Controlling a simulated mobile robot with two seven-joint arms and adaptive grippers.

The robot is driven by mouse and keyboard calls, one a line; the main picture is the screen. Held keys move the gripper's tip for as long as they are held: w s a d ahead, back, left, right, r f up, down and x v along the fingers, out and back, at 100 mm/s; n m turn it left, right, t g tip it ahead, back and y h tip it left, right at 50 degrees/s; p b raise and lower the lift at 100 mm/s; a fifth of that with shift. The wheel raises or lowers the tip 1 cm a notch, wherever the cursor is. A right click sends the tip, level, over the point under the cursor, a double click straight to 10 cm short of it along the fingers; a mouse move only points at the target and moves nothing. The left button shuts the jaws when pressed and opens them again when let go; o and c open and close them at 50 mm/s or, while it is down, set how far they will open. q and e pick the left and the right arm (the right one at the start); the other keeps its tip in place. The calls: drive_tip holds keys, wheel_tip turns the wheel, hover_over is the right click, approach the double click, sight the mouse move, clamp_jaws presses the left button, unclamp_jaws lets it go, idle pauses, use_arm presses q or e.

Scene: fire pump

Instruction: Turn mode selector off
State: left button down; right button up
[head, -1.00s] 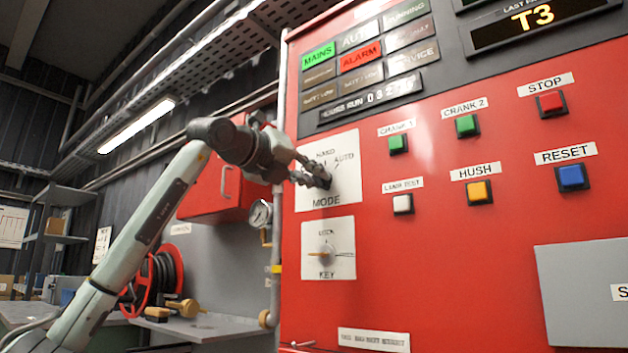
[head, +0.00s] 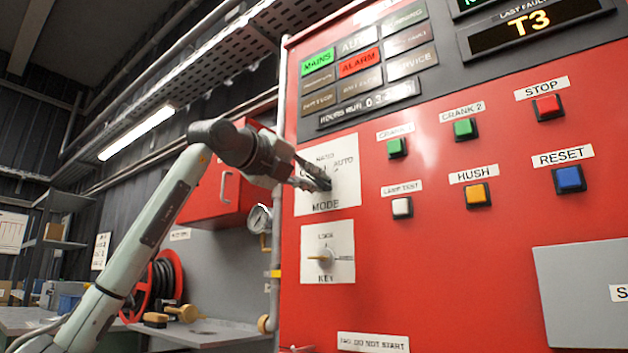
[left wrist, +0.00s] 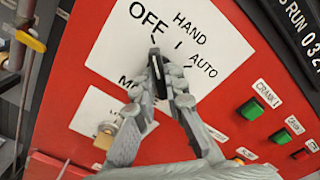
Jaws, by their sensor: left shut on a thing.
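The mode selector is a black knob (left wrist: 156,68) with a pale line, on a white plate (head: 345,170) marked OFF, HAND and AUTO above MODE. In the left wrist view its tip points up toward the tick by OFF. My left gripper (head: 322,182) reaches the plate from the left. Its two fingers (left wrist: 160,82) are shut on the knob, one on each side. In the head view the fingers hide most of the knob and part of the lettering. My right gripper is in neither view.
The key switch (head: 325,257) sits just below. Crank, lamp test, hush (head: 477,195), stop (head: 547,107) and reset (head: 570,179) buttons lie to the right. A pressure gauge (head: 259,219) and pipe stand left of the red panel, with a hose reel (head: 160,285) beyond.

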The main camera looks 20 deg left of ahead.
use_arm(q)
drive_tip(key=shift+r, duration=0.1)
drive_tip(key=c, duration=1.6)
unclamp_jaws()
drive_tip(key=v, duration=1.2)
drive_tip(key=shift+a, duration=0.1)
